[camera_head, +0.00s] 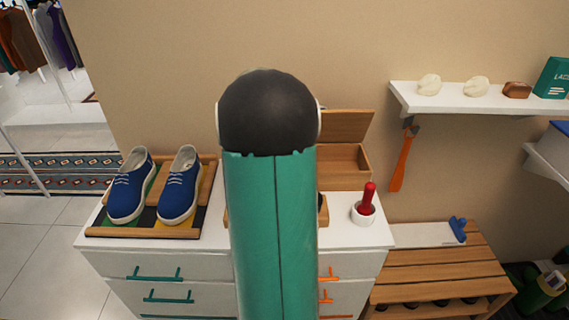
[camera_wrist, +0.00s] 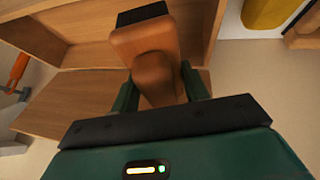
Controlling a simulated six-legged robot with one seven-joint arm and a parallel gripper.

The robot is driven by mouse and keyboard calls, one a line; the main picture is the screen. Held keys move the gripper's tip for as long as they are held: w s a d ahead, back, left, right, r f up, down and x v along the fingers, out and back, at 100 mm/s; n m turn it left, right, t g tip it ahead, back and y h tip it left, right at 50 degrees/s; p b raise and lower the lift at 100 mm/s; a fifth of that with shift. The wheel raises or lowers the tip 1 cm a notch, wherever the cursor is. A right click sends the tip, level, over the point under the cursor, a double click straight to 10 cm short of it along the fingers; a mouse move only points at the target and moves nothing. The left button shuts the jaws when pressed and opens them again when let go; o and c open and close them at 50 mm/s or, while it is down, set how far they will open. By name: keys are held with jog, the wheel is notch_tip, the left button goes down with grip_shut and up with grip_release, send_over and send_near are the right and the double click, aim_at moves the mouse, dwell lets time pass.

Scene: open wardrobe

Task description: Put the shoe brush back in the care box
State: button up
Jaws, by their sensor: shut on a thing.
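The shoe brush (camera_wrist: 148,45) has a brown wooden body and a dark bristle block, which points to the top of the wrist view. My gripper (camera_wrist: 160,85) is shut on its brown handle, with one green finger on each side. The wooden care box (camera_wrist: 90,25) is open, and the brush overlaps its opening; I cannot tell how high the brush is above its floor. The box's raised lid (camera_wrist: 70,105) shows below it in the wrist view. In the head view the care box (camera_head: 345,162) stands at the dresser's back, partly hidden by my arm, which also hides the brush and gripper.
Blue shoes (camera_head: 155,190) stand on a tray (camera_head: 105,231) on the white dresser (camera_head: 225,238), left of my arm. A white cup (camera_head: 362,214) with a red-handled tool is at the right. An orange shoehorn (camera_head: 401,160) hangs below a wall shelf (camera_head: 480,102).

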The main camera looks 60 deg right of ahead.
jog(key=f, duration=0.2)
jog(key=d+f, duration=0.1)
jog(key=f, duration=0.3)
jog(key=shift+s+d+f, duration=0.15)
jog(key=shift+s+d, duration=0.1)
jog(key=shift+s, duration=0.1)
jog(key=shift+s+d+f, duration=0.15)
jog(key=shift+d+f, duration=0.05)
jog(key=shift+f, duration=0.35)
jog(key=shift+s+d+f, duration=0.15)
jog(key=shift+d+f, duration=0.05)
jog(key=shift+f, duration=0.35)
jog(key=shift+s+d+r+m+t+y, duration=0.2)
jog(key=shift+d+t+y, duration=0.15)
jog(key=shift+y, duration=0.3)
jog(key=shift+s+d+r+m+t+y, duration=0.1)
jog(key=shift+s+d+m+t+y, duration=0.1)
jog(key=shift+t+y, duration=0.35)
jog(key=shift+a+f, duration=0.1)
jog(key=shift+f, duration=0.7)
jog(key=shift+w+f, duration=0.1)
jog(key=o, duration=1.1)
